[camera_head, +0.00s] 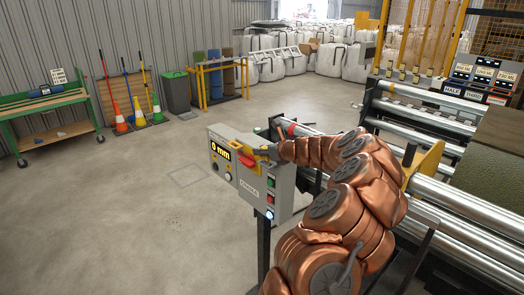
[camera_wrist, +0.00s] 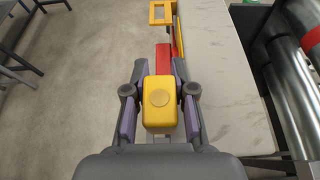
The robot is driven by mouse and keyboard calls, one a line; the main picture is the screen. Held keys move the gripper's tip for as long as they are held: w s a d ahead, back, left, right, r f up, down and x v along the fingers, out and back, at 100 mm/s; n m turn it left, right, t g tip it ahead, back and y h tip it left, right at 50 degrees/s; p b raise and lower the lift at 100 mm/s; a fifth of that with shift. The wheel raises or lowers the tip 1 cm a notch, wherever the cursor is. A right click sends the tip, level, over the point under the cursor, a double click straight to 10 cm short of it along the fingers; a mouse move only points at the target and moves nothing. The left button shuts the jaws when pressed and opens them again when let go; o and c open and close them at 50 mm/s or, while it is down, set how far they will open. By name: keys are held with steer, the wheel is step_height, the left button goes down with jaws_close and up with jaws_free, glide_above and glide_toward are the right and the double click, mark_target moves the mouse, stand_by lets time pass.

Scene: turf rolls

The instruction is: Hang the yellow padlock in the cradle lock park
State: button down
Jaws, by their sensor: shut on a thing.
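My gripper (camera_wrist: 160,82) is shut on the yellow padlock (camera_wrist: 159,108), which sits between its two fingers in the wrist view. The padlock's shackle is not clearly seen. Just beyond the fingertips is a red handle (camera_wrist: 163,58), with a yellow frame (camera_wrist: 162,13) further off. In the head view my gripper (camera_head: 268,154) is at the top of the grey control box (camera_head: 225,170), close to the red handle (camera_head: 247,160) and yellow parts on its front. I cannot make out the lock park for certain, or whether the padlock touches anything.
The box stands on a post and shows "0 mm", with several buttons below. Metal rollers (camera_head: 455,195) lie right of my arm. Open concrete floor is at left. A green bench (camera_head: 45,105), cones (camera_head: 120,117), a bin (camera_head: 177,92) and white bags (camera_head: 345,62) stand further back.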

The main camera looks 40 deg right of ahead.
steer(key=shift+f+b, duration=0.4)
steer(key=shift+f, duration=0.5)
steer(key=c, duration=0.9)
jaws_free()
steer(key=shift+s+r, duration=0.1)
steer(key=v, duration=1.1)
steer(key=shift+s+r, duration=0.2)
steer(key=shift+s, duration=0.15)
